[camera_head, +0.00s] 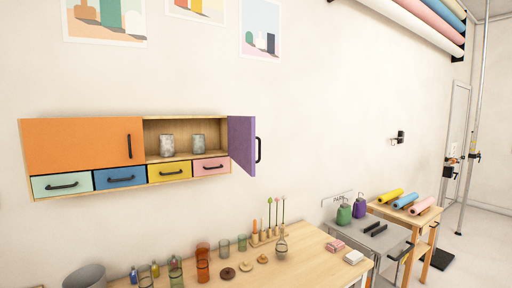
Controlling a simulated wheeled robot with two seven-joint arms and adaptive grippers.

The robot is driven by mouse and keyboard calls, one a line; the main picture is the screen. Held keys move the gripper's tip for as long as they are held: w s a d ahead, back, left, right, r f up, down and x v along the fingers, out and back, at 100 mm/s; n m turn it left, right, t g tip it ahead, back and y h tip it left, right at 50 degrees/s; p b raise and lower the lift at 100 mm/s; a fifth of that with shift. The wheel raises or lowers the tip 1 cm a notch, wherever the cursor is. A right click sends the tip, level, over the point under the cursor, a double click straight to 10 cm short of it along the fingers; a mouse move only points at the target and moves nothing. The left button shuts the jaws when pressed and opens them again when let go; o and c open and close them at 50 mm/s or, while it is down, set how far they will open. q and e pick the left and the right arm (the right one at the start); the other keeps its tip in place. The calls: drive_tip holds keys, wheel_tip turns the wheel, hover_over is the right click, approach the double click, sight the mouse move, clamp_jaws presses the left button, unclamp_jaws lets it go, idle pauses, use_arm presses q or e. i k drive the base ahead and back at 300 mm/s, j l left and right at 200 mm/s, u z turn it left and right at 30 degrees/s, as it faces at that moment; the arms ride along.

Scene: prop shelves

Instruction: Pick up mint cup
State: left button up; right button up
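On the wooden table, a small pale green cup (241,243) stands upright left of the wooden rack. A similar grey-green cup (225,249) stands just left of it. A green glass (175,273) stands further left near the table's front. I cannot tell for certain which of these is the mint cup. Two grey mottled cups, a left one (167,146) and a right one (198,144), stand inside the open wall cabinet. Neither of my grippers is in view.
The purple cabinet door (242,145) stands open above the table (312,262). Orange glasses (203,268), brown discs (227,273) and a rack of sticks (269,237) crowd the table. A grey bowl (85,277) is at lower left. A grey cart (362,239) stands right.

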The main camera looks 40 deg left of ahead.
sight(198, 146)
drive_tip(key=i+l+u, duration=0.2)
drive_tip(key=u, duration=0.25)
drive_tip(key=i+l+u, duration=0.25)
drive_tip(key=u, duration=0.25)
drive_tip(key=i+l+u, duration=0.15)
drive_tip(key=l+u, duration=0.3)
drive_tip(key=i+l+u, duration=0.1)
drive_tip(key=l+u, duration=0.15)
drive_tip(key=u, duration=0.25)
drive_tip(key=l+u, duration=0.45)
